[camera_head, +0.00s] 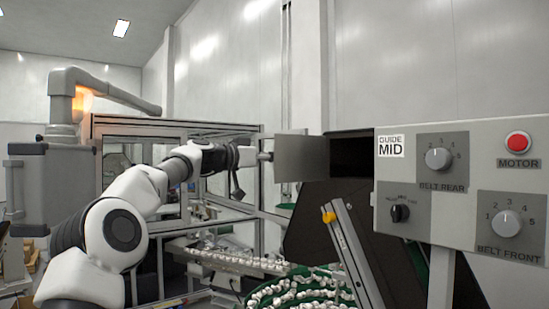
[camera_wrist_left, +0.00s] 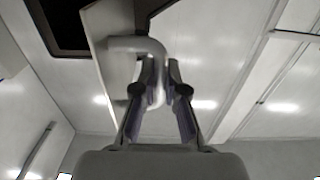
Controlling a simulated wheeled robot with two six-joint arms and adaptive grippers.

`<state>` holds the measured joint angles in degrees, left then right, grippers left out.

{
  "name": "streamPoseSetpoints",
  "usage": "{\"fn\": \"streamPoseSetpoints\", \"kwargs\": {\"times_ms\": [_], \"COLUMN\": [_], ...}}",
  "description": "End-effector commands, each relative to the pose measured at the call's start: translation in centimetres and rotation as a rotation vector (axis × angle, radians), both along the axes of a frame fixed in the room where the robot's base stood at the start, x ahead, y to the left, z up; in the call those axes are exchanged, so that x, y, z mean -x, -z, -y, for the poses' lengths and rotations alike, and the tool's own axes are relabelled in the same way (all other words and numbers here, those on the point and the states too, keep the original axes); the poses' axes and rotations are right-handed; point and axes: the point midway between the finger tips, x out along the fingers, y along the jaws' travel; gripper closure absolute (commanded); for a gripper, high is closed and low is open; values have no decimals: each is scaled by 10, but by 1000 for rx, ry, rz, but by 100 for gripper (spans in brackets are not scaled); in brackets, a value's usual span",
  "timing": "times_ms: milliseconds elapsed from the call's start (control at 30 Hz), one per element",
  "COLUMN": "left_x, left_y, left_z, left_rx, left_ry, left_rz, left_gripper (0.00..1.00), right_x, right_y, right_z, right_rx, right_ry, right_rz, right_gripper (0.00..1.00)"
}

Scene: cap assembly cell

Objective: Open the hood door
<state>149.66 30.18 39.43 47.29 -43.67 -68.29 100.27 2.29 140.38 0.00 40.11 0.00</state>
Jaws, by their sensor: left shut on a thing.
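The hood door is a thin grey metal panel (camera_head: 302,158) beside a dark opening (camera_head: 352,156) left of the control panel. It stands swung out at an angle, so the opening shows. In the left wrist view the door (camera_wrist_left: 112,70) is seen nearly edge-on, with the dark opening (camera_wrist_left: 62,22) at upper left. A pale curved handle (camera_wrist_left: 138,44) stands out from it. My left gripper (camera_wrist_left: 160,85) is shut on this handle; in the head view the gripper (camera_head: 258,156) is at the door's left edge. My right gripper is not in view.
A control panel (camera_head: 460,215) with knobs and a red motor button (camera_head: 518,142) stands at right. Below the door are a slanted metal bar with an orange knob (camera_head: 328,216) and a green bowl of white caps (camera_head: 300,290). A framed machine stands behind my left arm.

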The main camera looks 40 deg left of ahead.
Motion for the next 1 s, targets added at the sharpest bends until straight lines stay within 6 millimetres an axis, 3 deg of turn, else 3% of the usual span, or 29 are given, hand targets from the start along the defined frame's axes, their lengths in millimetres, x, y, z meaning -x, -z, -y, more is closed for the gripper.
{"fn": "streamPoseSetpoints", "kwargs": {"times_ms": [100, 167, 533, 800, 1000], "left_x": [-1, 0, 5, 51, 70], "left_y": [1, 1, 0, 0, 1], "left_z": [1, 1, -2, -16, -22], "left_rx": [-1, -1, 1, 4, 0], "left_ry": [2, 2, 1, 3, 2], "left_rz": [-3, -3, 0, 1, -2], "left_gripper": [100, 78, 78, 78, 78], "right_x": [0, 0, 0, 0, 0], "right_y": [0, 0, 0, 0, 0], "right_z": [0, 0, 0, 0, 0], "right_rx": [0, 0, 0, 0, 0], "right_ry": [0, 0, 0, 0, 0], "right_rz": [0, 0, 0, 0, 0], "right_gripper": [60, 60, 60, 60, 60]}}
